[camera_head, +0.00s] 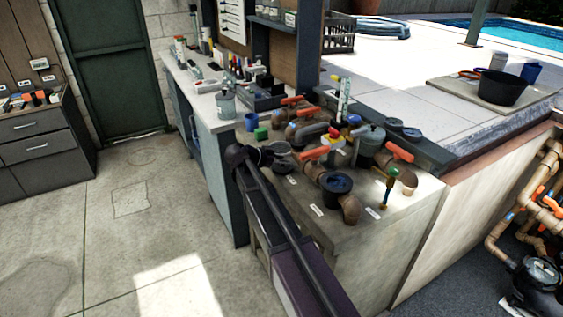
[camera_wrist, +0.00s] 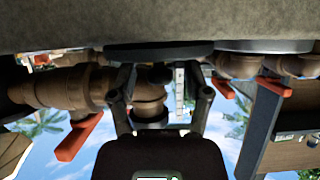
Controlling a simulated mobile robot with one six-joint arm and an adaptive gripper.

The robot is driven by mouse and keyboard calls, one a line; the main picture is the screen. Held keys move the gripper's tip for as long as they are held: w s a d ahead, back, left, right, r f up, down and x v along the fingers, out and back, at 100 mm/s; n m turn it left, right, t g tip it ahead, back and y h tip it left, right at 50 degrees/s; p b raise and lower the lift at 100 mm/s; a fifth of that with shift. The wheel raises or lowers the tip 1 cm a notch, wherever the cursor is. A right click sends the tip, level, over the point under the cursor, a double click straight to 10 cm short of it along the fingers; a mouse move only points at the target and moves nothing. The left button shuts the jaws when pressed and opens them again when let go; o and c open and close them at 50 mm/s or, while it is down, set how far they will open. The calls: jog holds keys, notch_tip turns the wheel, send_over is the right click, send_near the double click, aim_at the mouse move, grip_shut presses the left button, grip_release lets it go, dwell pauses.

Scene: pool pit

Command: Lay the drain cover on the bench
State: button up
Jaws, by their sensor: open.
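My gripper (camera_head: 270,154) is at the near left edge of the concrete plinth (camera_head: 345,238) in the head view. In the wrist view my gripper (camera_wrist: 163,80) is open, its two fingers apart, with no object clearly held. A thin dark disc (camera_wrist: 160,49), perhaps the drain cover, lies against the concrete just beyond the fingertips, in this upside-down view. In the head view a dark disc (camera_head: 282,166) beside my gripper may be the same one, partly hidden. The bench (camera_head: 213,110), pale-topped, runs back from the plinth along the left side of the partition.
Brown pipes and valves with orange handles (camera_head: 398,151) crowd the plinth, with a dark round pot (camera_head: 336,187). Concrete floor (camera_head: 125,230) at left is open.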

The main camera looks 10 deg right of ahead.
jog(key=shift+r, duration=0.2)
jog(key=shift+a+r+p, duration=0.15)
jog(key=shift+a+p, duration=0.1)
jog(key=shift+p, duration=0.1)
jog(key=p+v, duration=0.4)
jog(key=v, duration=0.7)
jog(key=shift+s+a+p, duration=0.15)
jog(key=shift+a+p, duration=0.05)
jog(key=shift+p, duration=0.2)
